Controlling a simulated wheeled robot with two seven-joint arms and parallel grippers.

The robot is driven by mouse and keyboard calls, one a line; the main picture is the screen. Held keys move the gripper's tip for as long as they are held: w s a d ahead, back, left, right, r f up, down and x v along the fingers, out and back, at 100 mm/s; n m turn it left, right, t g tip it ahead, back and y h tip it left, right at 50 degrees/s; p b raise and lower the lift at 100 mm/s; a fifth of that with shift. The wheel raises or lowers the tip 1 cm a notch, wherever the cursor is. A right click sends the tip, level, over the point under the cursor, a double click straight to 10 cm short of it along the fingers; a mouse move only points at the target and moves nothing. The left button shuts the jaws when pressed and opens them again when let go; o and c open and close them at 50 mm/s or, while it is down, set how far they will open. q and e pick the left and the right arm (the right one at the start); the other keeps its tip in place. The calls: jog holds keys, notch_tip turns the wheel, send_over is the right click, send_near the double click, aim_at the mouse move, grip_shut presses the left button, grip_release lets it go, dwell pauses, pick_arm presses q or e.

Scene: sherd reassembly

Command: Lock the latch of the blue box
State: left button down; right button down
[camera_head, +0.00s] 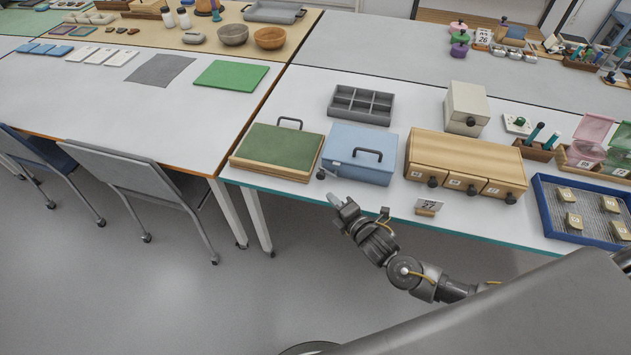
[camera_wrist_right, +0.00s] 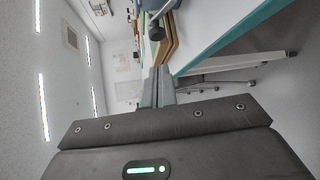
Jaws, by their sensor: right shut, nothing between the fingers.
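The blue box (camera_head: 345,142) stands near the front edge of the white table, with a black handle (camera_head: 367,152) on it. A small dark knob (camera_head: 321,174) shows at the box's lower left front corner; it looks like part of the latch, but its position is too small to read. A dark knob (camera_wrist_right: 156,32) also shows at the top of the right wrist view, beyond my fingertips. My right gripper (camera_head: 337,199) is shut and empty, in front of the table edge and below the box, apart from it. Its closed fingers (camera_wrist_right: 158,88) show in the wrist view.
A green-topped wooden case (camera_head: 279,148) stands close to the box's left, and a wooden drawer unit (camera_head: 465,157) to its right. A grey divided tray (camera_head: 361,104) lies behind. The floor before the table is open.

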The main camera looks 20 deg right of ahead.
jog(key=p+x, duration=0.1)
jog(key=x, duration=0.9)
dwell(0.3)
jog(key=shift+r+m+t+b, duration=0.1)
jog(key=shift+m+t+b, duration=0.2)
jog(key=shift+b, duration=0.2)
